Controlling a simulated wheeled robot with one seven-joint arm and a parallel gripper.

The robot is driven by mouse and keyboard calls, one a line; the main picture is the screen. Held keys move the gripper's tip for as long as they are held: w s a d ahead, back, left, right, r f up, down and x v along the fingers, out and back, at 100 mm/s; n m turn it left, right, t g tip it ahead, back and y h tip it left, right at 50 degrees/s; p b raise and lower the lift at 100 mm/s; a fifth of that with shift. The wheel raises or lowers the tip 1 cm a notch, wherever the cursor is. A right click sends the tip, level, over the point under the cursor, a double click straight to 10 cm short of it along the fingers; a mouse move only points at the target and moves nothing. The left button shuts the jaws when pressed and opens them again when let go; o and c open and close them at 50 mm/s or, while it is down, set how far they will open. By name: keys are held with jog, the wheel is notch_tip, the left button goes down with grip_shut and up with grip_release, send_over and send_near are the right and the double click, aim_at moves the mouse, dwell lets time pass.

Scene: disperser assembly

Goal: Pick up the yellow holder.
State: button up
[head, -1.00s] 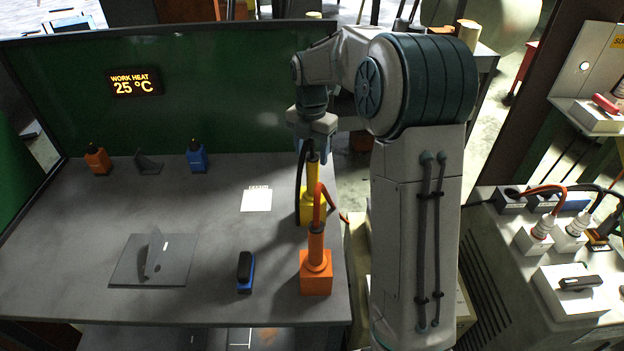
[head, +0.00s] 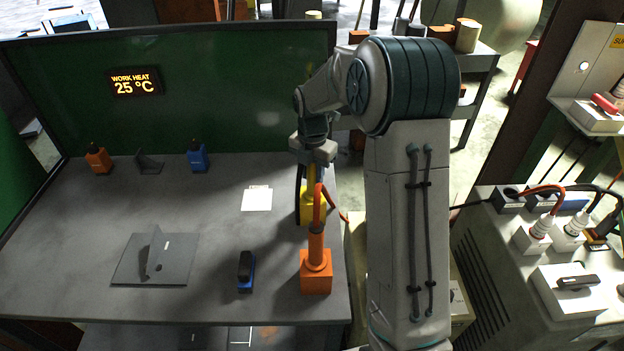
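The yellow holder (head: 306,208) stands upright at the right side of the grey table, with a square base and a narrow stem. An orange holder (head: 316,280) of similar shape stands in front of it and hides part of it. My gripper (head: 315,171) points down at the top of the yellow holder, and its palm covers the holder's upper end. The fingers are small and partly hidden, so I cannot tell whether they touch or grip the stem.
On the table (head: 85,235) are an orange bottle-like item (head: 98,161), a blue one (head: 197,158), a black-and-blue item (head: 246,273), a grey plate with an upright fin (head: 180,262) and a white card (head: 257,198). A green panel (head: 220,80) stands behind.

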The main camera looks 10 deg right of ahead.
jog(key=shift+r, duration=0.15)
jog(key=shift+c, duration=0.3)
jog(key=shift+w+r, duration=0.1)
jog(key=shift+r, duration=0.25)
notch_tip(320, 180, up, 9)
jog(key=shift+r+b, duration=0.1)
jog(key=shift+b, duration=0.25)
